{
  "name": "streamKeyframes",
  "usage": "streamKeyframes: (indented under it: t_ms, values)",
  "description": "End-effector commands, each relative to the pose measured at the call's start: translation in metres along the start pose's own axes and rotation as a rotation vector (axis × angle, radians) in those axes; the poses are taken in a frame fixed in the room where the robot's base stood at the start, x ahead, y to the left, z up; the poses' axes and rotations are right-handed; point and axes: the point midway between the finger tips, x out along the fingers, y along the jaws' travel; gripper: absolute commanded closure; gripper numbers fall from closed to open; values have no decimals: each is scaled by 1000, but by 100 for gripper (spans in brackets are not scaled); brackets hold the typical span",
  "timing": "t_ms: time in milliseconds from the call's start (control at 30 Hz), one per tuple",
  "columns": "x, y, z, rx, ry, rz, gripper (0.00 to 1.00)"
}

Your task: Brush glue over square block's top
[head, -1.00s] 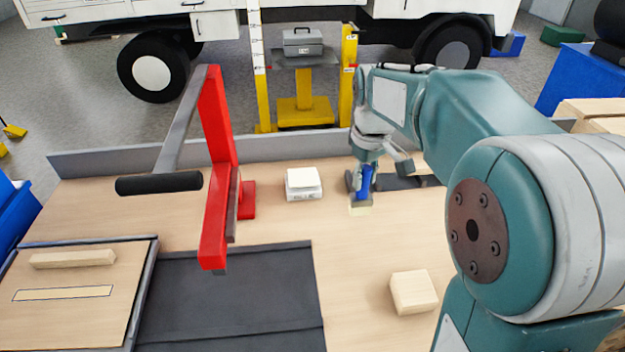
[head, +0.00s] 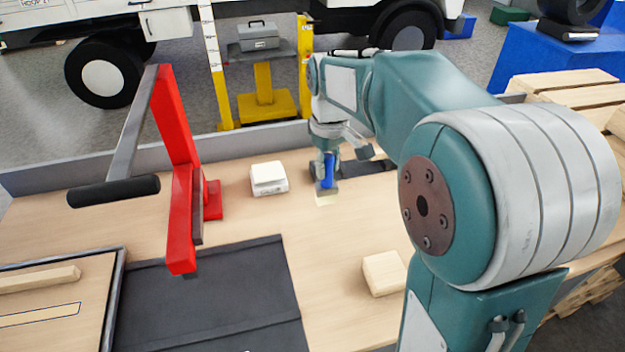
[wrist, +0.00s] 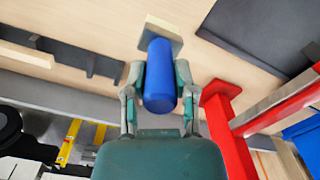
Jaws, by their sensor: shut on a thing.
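My gripper (head: 326,166) is shut on the blue handle of a brush (head: 328,172). In the wrist view the fingers (wrist: 160,75) stand on both sides of the brush handle (wrist: 160,88). The brush points down, with a grey ferrule and pale bristles at its lower end; I cannot tell whether the bristles touch the table. A pale wooden square block (head: 385,273) sits on the table, in front and to the right of the brush, apart from it. A small white box-like thing (head: 268,179) stands left of the brush.
A red lever press (head: 183,200) with a black-handled arm stands left. A dark mat (head: 215,300) and a framed board (head: 60,300) with a wooden strip lie in front. A low grey wall (head: 90,168) edges the table's back. Bare table lies between brush and block.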

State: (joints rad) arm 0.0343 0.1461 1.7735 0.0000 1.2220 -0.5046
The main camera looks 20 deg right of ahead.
Motion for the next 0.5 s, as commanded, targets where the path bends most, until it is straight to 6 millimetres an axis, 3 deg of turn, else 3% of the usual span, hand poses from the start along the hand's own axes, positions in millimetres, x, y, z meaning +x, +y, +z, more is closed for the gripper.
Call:
streamKeyframes:
  t_ms: [333,500]
  values:
    - [0,1,-5,0,7,0,100]
    - [0,5,-41,-3,62,0,100]
